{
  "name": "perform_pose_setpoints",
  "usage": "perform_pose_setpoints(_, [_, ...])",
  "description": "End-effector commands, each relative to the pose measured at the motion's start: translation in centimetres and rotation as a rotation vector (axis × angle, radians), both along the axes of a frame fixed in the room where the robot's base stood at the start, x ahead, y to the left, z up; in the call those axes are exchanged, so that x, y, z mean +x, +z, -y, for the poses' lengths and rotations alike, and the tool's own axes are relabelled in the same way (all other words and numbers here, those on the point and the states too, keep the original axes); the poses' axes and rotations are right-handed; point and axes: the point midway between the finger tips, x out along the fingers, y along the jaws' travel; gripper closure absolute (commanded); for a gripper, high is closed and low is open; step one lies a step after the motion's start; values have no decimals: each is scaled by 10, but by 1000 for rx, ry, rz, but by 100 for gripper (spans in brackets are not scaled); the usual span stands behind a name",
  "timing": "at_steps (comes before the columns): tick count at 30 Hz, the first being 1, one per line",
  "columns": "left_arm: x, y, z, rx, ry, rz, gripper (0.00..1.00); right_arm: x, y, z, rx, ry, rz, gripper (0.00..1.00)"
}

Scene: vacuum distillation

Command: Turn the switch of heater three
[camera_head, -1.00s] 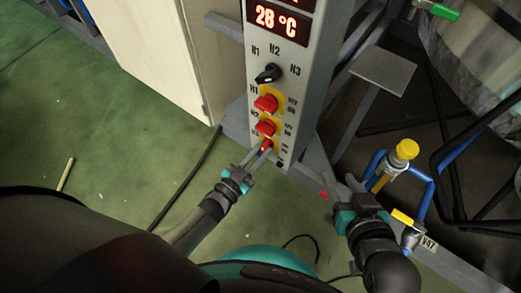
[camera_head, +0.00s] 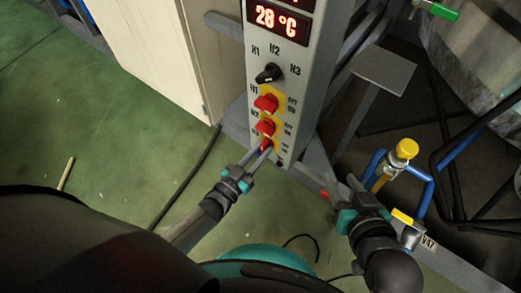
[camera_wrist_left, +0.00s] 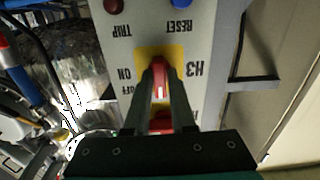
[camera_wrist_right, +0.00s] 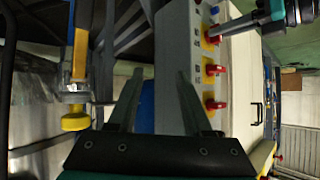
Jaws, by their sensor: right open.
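The heater three switch is a red knob on a yellow plate low on the grey control panel (camera_head: 264,75). It shows beside the H3 label in the left wrist view (camera_wrist_left: 160,78), with its handle in line with my fingers. My left gripper (camera_head: 262,150) reaches up to it and is shut on it, one finger on each side. In the head view the fingers partly hide the knob. The H1 switch (camera_head: 265,103) and H2 switch (camera_head: 265,128) are above it. My right gripper (camera_head: 340,185) is open and empty, to the right of the panel's lower end.
A black selector knob (camera_head: 268,73) sits under the 28 °C display (camera_head: 277,22). A yellow-capped valve (camera_head: 406,149) on blue pipes stands right of my right gripper. A pale cabinet (camera_head: 165,55) is left of the panel. The green floor (camera_head: 95,130) at left is mostly clear.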

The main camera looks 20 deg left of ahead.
Motion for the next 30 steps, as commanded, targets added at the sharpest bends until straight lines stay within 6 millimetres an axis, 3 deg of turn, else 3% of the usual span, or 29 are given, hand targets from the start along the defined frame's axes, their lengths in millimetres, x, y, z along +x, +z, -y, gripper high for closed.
perform_pose_setpoints(1, [0,0,0,0,0,0,70,0,0,0,0,-1,2,50])
perform_pose_setpoints(6, [0,0,0,2,0,1,51,1,1,0,1,-1,4,50])
perform_pose_setpoints(20, [-3,0,0,3,-1,0,51,0,1,1,-1,-2,-1,50])
perform_pose_setpoints(30, [-37,1,-13,4,-1,-3,51,-10,-1,21,-79,-23,-152,50])
